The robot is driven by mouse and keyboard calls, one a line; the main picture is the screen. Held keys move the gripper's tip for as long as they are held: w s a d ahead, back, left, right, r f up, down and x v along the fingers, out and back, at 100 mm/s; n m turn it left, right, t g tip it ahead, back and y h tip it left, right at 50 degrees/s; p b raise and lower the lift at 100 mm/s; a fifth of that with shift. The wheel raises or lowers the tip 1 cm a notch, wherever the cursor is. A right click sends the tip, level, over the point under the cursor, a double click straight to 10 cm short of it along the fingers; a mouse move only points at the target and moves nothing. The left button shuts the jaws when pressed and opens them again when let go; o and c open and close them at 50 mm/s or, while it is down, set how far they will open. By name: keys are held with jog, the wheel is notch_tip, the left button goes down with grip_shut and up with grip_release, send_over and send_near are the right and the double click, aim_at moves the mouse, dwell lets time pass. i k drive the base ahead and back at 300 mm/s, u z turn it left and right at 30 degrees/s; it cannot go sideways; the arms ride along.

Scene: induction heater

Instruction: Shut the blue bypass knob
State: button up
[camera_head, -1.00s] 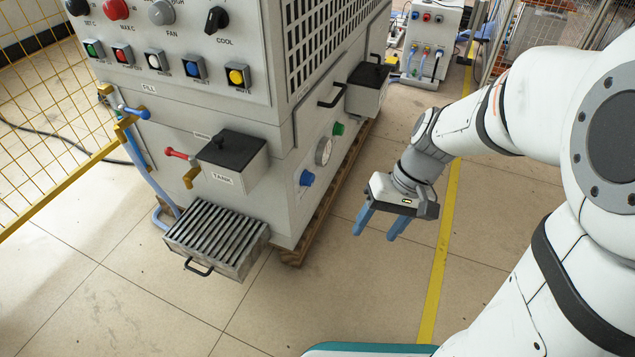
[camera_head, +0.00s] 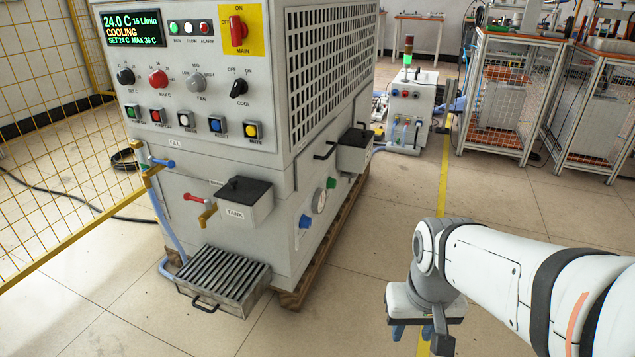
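The blue knob (camera_head: 305,221) sits low on the right side face of the grey cooling machine (camera_head: 285,170), below a round gauge (camera_head: 319,200). A small label is beside it, too small to read. My gripper (camera_head: 412,333) is at the lower right, over the floor, pointing down and well apart from the knob. Its two blue fingers stand apart with nothing seen between them, partly hidden by the gripper body. I cannot tell the knob's turn position.
A green knob (camera_head: 331,182) is above the gauge. A black-lidded box (camera_head: 355,150) juts out higher up. The tank box (camera_head: 245,205) and slatted tray (camera_head: 222,283) stick out at the front. A wooden pallet (camera_head: 325,245) edges the machine's base; floor between it and my gripper is clear.

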aim_at(306, 222)
jog(key=u, duration=0.3)
jog(key=i, duration=1.2)
jog(key=z, duration=0.3)
